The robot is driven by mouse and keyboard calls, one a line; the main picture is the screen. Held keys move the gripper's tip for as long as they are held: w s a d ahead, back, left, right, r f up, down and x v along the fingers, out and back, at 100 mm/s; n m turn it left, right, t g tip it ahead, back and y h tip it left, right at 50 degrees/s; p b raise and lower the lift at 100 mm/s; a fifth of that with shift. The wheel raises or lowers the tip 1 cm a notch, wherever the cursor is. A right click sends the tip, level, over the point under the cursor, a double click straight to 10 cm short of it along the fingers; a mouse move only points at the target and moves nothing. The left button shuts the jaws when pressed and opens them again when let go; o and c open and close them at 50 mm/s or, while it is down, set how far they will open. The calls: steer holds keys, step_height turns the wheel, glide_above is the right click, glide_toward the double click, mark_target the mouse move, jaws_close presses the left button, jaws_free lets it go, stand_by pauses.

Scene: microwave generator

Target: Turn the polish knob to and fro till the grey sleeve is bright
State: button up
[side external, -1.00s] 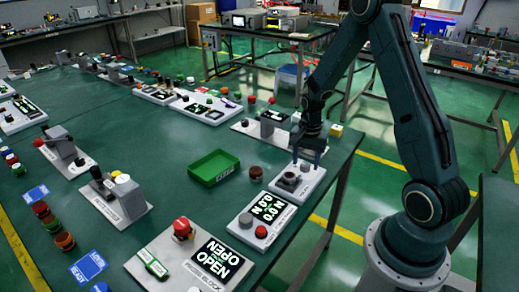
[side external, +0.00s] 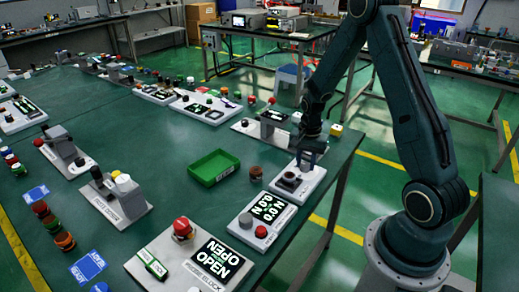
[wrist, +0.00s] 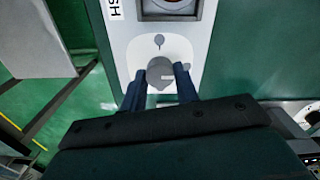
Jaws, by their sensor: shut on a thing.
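My gripper (wrist: 160,76) is shut on the grey polish knob (wrist: 160,69), one blue finger on each side of it. The knob has a pale mark near its lower edge and sits on a white panel (wrist: 190,45). In the side external view my gripper (side external: 309,160) is down over the far end of that panel (side external: 305,188). A dark square holder (side external: 289,182) stands on the panel's near part. It shows at the top edge of the wrist view, cut off, with a round reddish-brown and pale part inside. I cannot tell the sleeve's brightness.
A white panel with a lit display (side external: 267,207) and a red button (side external: 261,231) lies close in front. A brown round piece (side external: 256,171) and a green tray (side external: 214,168) are to the left.

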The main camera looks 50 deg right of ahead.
mark_target(306, 164)
steer(key=shift+n, duration=0.4)
steer(key=n, duration=1.1)
steer(key=shift+n, duration=0.4)
steer(key=o, duration=1)
steer(key=shift+r, duration=0.1)
step_height(306, 164, up, 14)
steer(key=shift+f, duration=0.15)
